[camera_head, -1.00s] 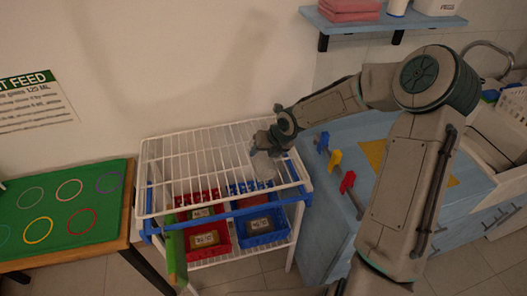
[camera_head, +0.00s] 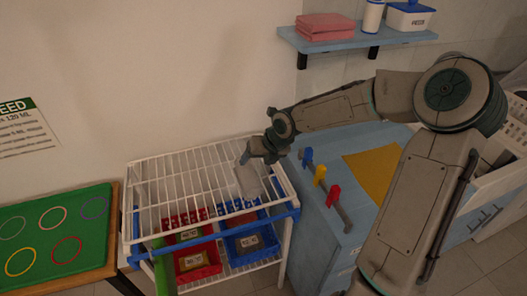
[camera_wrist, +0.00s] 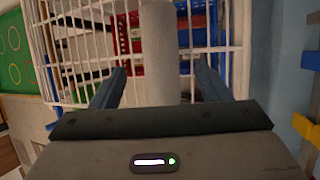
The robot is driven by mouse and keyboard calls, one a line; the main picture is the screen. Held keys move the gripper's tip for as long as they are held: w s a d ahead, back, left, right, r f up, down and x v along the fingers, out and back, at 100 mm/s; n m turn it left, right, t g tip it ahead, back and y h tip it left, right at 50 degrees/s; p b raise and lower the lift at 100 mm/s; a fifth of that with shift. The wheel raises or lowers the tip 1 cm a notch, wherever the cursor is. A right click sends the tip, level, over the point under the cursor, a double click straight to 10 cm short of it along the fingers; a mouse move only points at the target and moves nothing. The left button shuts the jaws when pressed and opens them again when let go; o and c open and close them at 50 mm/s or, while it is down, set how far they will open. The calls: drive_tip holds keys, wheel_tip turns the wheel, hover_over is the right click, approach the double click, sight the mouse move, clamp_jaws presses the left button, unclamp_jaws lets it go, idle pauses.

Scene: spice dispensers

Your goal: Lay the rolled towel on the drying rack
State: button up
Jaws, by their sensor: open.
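The rolled towel, a pale grey cylinder, (camera_head: 249,181) is at the right part of the white wire drying rack (camera_head: 160,203), seemingly resting on its top wires. In the wrist view the towel (camera_wrist: 159,35) runs lengthwise between my open fingers (camera_wrist: 159,75), with a gap on each side. Its lower end is hidden behind my gripper's body. The rack's white wires (camera_wrist: 75,22) show beneath it.
Red (camera_head: 197,262) and blue (camera_head: 252,240) bins sit under the rack's top. A green mat with coloured rings (camera_head: 45,228) lies on the table at left. A blue cabinet with coloured hooks (camera_head: 320,176) stands close at right. A wall shelf (camera_head: 350,42) holds folded pink towels (camera_head: 326,27).

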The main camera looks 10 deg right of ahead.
drive_tip(key=s+d+r+n+h, duration=0.1)
drive_tip(key=s+d+r+n, duration=0.1)
drive_tip(key=s+r+n, duration=0.3)
drive_tip(key=s+d+r+n+h, duration=0.2)
drive_tip(key=s+r+n, duration=0.3)
drive_tip(key=s+n, duration=0.7)
drive_tip(key=s+d+r+n+h, duration=0.1)
drive_tip(key=s+d+r+n, duration=0.3)
drive_tip(key=s+n, duration=0.5)
drive_tip(key=shift+s+r+n, duration=0.15)
drive_tip(key=shift+r+n, duration=0.35)
drive_tip(key=shift+n, duration=3.7)
